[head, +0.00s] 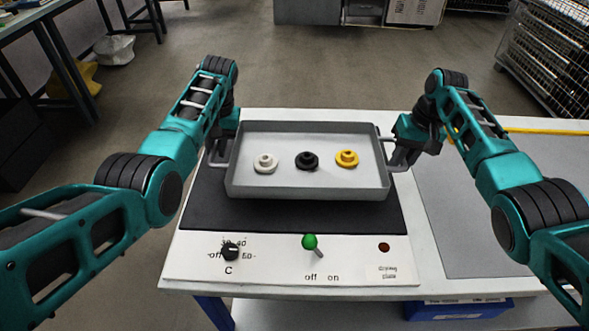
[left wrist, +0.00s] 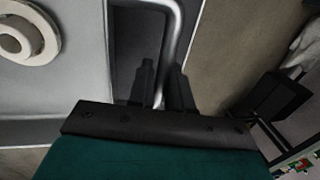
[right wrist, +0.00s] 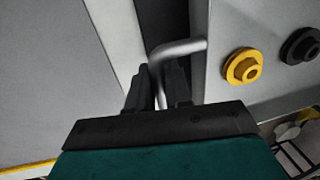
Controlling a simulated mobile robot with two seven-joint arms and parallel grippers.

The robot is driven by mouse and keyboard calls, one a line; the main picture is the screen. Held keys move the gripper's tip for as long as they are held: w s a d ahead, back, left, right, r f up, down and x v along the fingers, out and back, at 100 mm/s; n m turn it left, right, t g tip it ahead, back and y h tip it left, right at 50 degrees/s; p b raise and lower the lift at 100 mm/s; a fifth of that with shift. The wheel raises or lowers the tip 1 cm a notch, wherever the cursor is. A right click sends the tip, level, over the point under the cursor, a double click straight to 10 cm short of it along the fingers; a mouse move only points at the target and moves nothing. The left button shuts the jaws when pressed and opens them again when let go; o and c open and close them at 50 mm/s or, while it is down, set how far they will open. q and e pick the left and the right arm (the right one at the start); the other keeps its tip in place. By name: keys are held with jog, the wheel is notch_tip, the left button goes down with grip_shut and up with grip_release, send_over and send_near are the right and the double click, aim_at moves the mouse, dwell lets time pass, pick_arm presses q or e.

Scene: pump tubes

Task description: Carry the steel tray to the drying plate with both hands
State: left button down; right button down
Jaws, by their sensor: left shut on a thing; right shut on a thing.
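The grey steel tray (head: 310,132) is over the dark top of the drying plate (head: 300,218) in the head view. I cannot tell whether it touches the plate. It holds a white part (head: 265,164), a black part (head: 307,161) and a yellow part (head: 347,159) in a row. My left gripper (head: 219,150) is shut on the tray's left handle, which shows in the left wrist view (left wrist: 175,50). My right gripper (head: 401,152) is shut on the right handle, seen in the right wrist view (right wrist: 178,48). The fingertips are small or partly hidden in the head view.
The plate's front panel has a black dial (head: 230,251), a green-tipped switch (head: 310,242) and a dark red lamp (head: 384,247). A grey mat (head: 480,225) lies bare on the right of the table. A blue bin (head: 460,309) is below the front edge.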

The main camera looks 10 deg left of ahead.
aim_at(393, 185)
pick_arm(q)
jog(key=shift+d+f, duration=0.1)
jog(key=shift+f, duration=0.05)
pick_arm(e)
jog(key=shift+a+f, duration=0.1)
